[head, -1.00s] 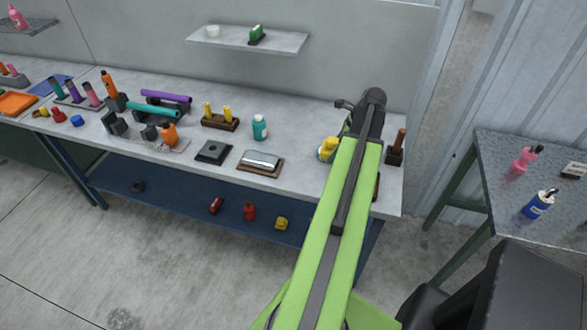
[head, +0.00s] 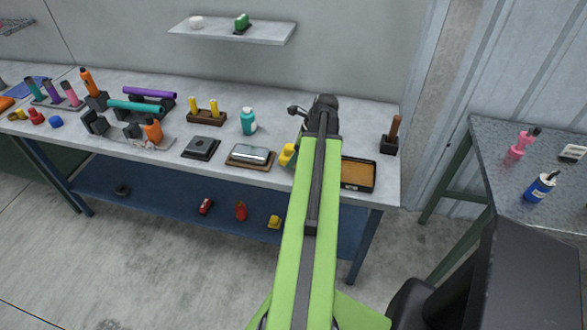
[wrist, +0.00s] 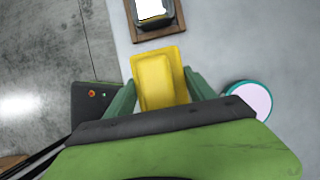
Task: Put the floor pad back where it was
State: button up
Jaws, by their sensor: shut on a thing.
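A yellow block-like piece (wrist: 158,68), which I take to be the floor pad, is between the two green fingers of my gripper (wrist: 160,88) in the wrist view. My gripper is shut on it. In the head view the yellow piece (head: 287,155) shows just left of my arm, over the front part of the bench (head: 225,178), partly hidden by the arm. It is right of a silver-topped plate on a brown base (head: 250,155). That plate also shows just beyond the piece in the wrist view (wrist: 153,12). I cannot tell the piece's height above the bench.
A teal bottle (head: 248,121) stands behind the plate. A black tray with a brown inside (head: 358,173) lies right of my arm. A dark square plate (head: 201,147) and a brown holder with yellow pieces (head: 207,115) are farther left. Bare bench shows around the tray.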

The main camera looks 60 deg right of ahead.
notch_tip(320, 180, down, 4)
jog(key=b, duration=0.4)
jog(key=shift+f, duration=0.2)
jog(key=shift+r, duration=0.25)
jog(key=shift+f, duration=0.2)
jog(key=o, duration=1.3)
jog(key=shift+r, duration=0.1)
jog(key=p+v, duration=1)
jog(key=v, duration=0.1)
jog(key=shift+w+r+p, duration=0.1)
jog(key=shift+r+p, duration=0.25)
jog(key=shift+s+r+p, duration=0.3)
jog(key=shift+r+p, duration=0.1)
jog(key=shift+f, duration=0.1)
